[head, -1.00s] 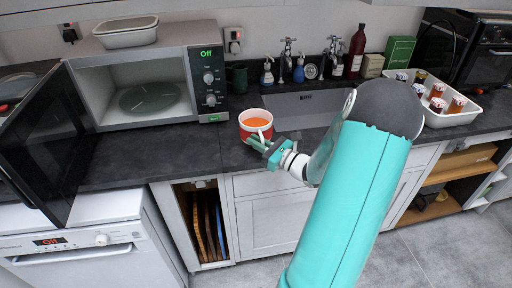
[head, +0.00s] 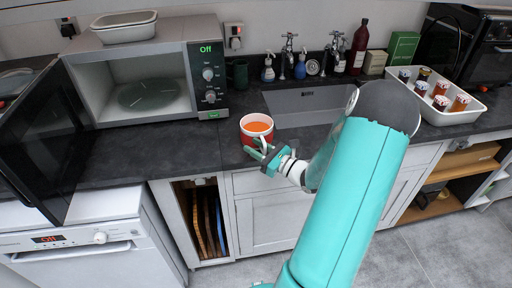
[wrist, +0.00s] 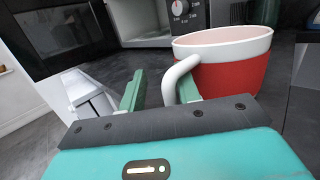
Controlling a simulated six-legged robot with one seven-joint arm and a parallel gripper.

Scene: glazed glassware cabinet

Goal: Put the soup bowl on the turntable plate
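The soup bowl (head: 257,132) is a red mug-like bowl with a white rim, a white handle and orange soup. It stands upright on the dark counter, right of the microwave. In the wrist view the bowl (wrist: 232,75) fills the upper right, its handle towards me. My gripper (head: 259,153) is at the handle, at the counter's front edge. Its green fingers (wrist: 160,92) are apart, with the handle between them, nearer the right finger. The turntable plate (head: 147,96) lies bare inside the open microwave; in the wrist view it is not clearly seen.
The microwave (head: 128,48) has its door (head: 40,140) swung open to the left, over the counter's front. A white dish (head: 125,27) sits on top. A green mug (head: 238,74) stands behind the bowl. The sink (head: 310,103) is to the right. Counter left of the bowl is clear.

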